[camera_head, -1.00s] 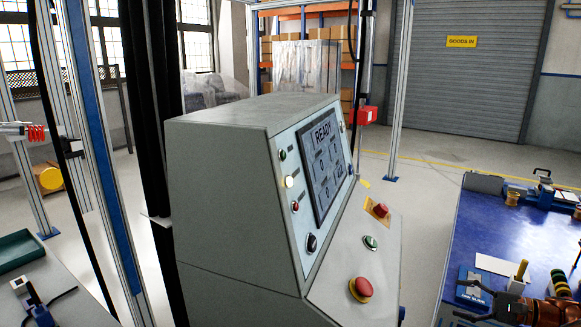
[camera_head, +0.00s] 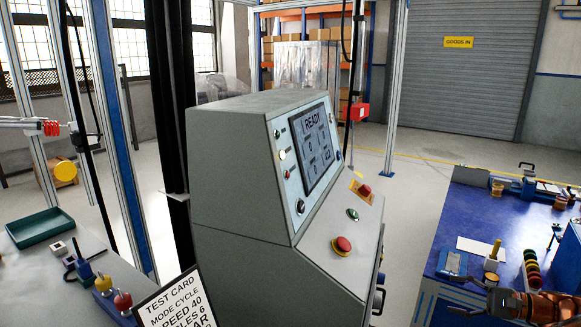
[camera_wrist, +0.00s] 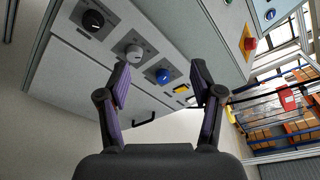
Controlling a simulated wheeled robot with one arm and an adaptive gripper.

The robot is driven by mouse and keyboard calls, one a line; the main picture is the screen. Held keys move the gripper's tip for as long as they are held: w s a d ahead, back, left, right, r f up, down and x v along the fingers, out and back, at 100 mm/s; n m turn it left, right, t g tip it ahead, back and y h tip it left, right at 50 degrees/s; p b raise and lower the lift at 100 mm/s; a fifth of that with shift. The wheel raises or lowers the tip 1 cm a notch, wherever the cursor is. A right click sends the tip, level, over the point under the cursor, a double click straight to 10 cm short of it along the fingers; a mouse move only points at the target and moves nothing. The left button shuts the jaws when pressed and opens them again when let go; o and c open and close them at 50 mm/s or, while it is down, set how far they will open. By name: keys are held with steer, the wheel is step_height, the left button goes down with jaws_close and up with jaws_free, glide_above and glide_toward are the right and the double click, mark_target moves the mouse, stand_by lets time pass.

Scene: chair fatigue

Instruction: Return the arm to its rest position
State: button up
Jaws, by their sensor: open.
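My gripper (camera_head: 458,297) shows at the lower right of the head view, with my orange-brown arm (camera_head: 550,308) behind it, in front of the blue bench. In the wrist view my gripper (camera_wrist: 160,72) has its two fingers spread apart with nothing between them. Beyond the fingers is a grey panel with a black knob (camera_wrist: 93,19), a grey knob (camera_wrist: 133,53), a blue knob (camera_wrist: 163,76) and a yellow switch (camera_wrist: 183,90). The fingers appear clear of the panel, though the gap's depth is hard to tell.
The grey control console (camera_head: 235,180) stands mid-view, its screen (camera_head: 312,144) reading READY. A blue bench (camera_head: 450,225) with fixtures and coloured rings (camera_head: 532,270) is at right. A test card (camera_head: 176,305) and green tray (camera_head: 40,227) are at left. Open floor lies behind.

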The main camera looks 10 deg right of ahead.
steer(key=w+a+r+n+g+y+p, duration=0.2)
steer(key=a+r+n+g+p, duration=0.25)
steer(key=a+r, duration=0.95)
steer(key=s+a+r+n+g+h+p, duration=0.2)
steer(key=s+a+r+n+g, duration=0.15)
steer(key=a, duration=0.55)
steer(key=s+a+r+n+g+h+p, duration=0.1)
steer(key=s+a+r+n+g+p, duration=0.2)
steer(key=a, duration=0.7)
steer(key=s+a+r+n+h+p, duration=0.1)
steer(key=s+h+p, duration=0.15)
steer(key=s, duration=0.35)
steer(key=s+a+r+n+g+h+p, duration=0.1)
steer(key=s+a+h+p, duration=0.15)
steer(key=s, duration=0.45)
steer(key=s+a+r+n+h+p, duration=0.1)
steer(key=s+h, duration=0.3)
steer(key=s, duration=0.2)
steer(key=s+d+n+h+p, duration=0.1)
steer(key=s+d+h+p, duration=0.1)
steer(key=s, duration=0.5)
steer(key=d+p, duration=0.1)
steer(key=d, duration=0.1)
steer(key=shift+d+h, duration=0.4)
steer(key=shift+s+d+t, duration=0.3)
steer(key=shift+d, duration=0.1)
